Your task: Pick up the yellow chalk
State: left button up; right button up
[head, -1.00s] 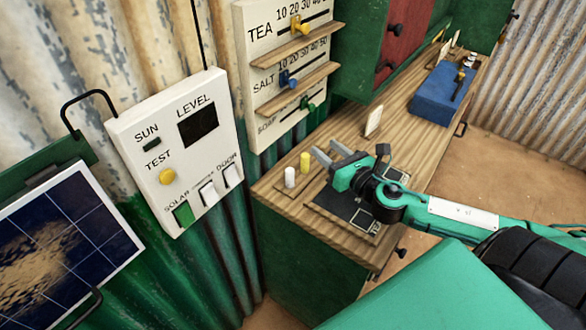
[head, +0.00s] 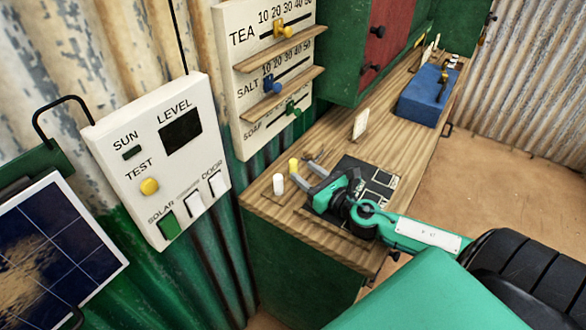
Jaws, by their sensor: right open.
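The yellow chalk (head: 293,165) stands upright near the left end of the wooden counter, its lower part partly hidden by a finger of my right gripper. A white chalk (head: 278,184) stands just in front of it. My right gripper (head: 301,179) is open and empty, its fingers pointing left toward the two chalks. The fingertips are close to the yellow chalk; I cannot tell whether they touch it. My left gripper is not in view.
A board with shelves and sliders (head: 240,103) hangs behind the chalks.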

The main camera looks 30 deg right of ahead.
aim_at(296, 165)
jog(key=shift+w+r, duration=0.15)
jog(key=shift+w, duration=0.3)
jog(key=w, duration=0.1)
jog(key=w+p, duration=0.1)
jog(key=w, duration=0.1)
jog(key=shift+w+a, duration=0.3)
jog(key=shift+w, duration=0.45)
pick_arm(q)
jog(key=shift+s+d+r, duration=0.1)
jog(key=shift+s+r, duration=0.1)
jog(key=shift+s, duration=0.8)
pick_arm(e)
jog(key=shift+a, duration=0.1)
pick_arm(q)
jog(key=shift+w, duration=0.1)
pick_arm(e)
grip_shut()
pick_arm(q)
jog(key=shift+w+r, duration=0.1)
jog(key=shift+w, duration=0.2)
